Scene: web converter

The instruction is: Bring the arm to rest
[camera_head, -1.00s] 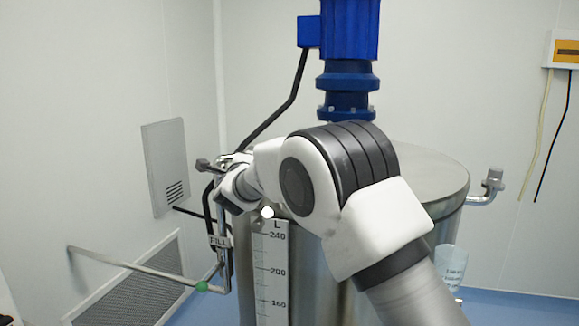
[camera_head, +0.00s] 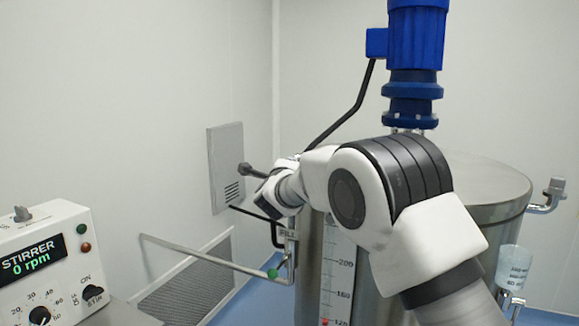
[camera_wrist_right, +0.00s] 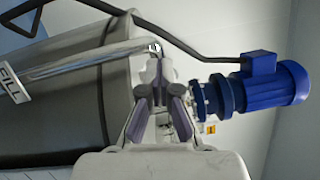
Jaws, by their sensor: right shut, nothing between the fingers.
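My right arm comes in from the right in the head view and crosses in front of the steel tank. My right gripper (camera_head: 266,207) is at the tank's left side, by the fill pipe with the FILL tag (camera_head: 287,238), and is partly hidden by its own wrist. In the right wrist view, its fingers (camera_wrist_right: 159,55) are shut with nothing between them. The steel pipe (camera_wrist_right: 95,55) runs up to near the fingertips; I cannot tell whether they touch. My left gripper is not in view.
The steel tank (camera_head: 480,185) carries a blue stirrer motor (camera_head: 416,40) with a black cable. A control box (camera_head: 45,262) reading 0 rpm stands at left. A clear cup (camera_head: 512,265) is at right.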

